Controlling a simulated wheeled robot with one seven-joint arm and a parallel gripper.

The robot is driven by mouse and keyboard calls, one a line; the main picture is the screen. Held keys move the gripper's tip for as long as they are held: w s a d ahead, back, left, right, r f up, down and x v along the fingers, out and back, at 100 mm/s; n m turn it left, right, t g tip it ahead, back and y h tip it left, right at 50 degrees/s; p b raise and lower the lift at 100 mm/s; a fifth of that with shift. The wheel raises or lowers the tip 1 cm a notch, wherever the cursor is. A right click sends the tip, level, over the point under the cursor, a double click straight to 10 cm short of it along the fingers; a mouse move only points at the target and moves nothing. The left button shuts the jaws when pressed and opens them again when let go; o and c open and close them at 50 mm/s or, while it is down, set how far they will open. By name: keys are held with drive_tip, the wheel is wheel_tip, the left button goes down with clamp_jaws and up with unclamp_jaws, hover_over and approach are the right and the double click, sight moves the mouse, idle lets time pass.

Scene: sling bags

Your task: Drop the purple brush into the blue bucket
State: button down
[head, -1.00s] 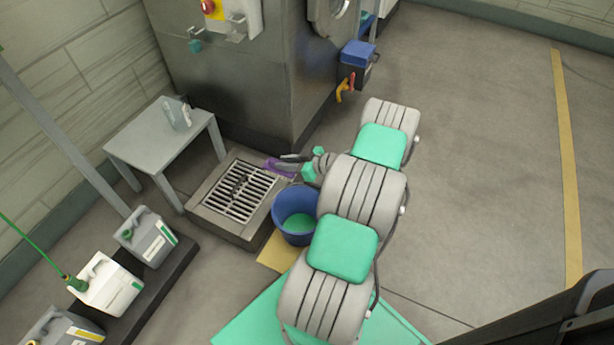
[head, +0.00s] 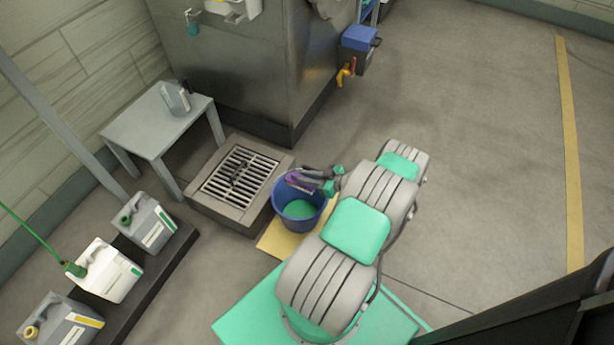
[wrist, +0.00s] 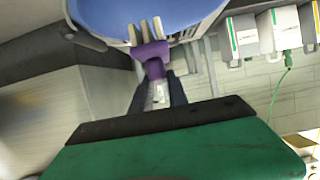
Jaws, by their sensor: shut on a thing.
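The purple brush (head: 297,184) is held in my gripper (head: 310,179), above the back part of the blue bucket's opening in the head view. The blue bucket (wrist: 100,18) fills the top of that view behind the brush. My gripper is shut on the brush; its exact height above the rim is hard to tell.
A floor drain with a metal grate (head: 240,176) lies left of the bucket. A grey table (head: 150,125) with a jug stands behind it. Several canisters (head: 105,270) stand on a dark strip at left. The floor at right is clear.

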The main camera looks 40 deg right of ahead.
drive_tip(key=c, duration=1.2)
unclamp_jaws()
drive_tip(key=p+v, duration=0.1)
drive_tip(key=v, duration=0.6)
drive_tip(key=shift+s+r, duration=0.25)
drive_tip(key=shift+s, duration=0.1)
drive_tip(key=shift+d, duration=0.1)
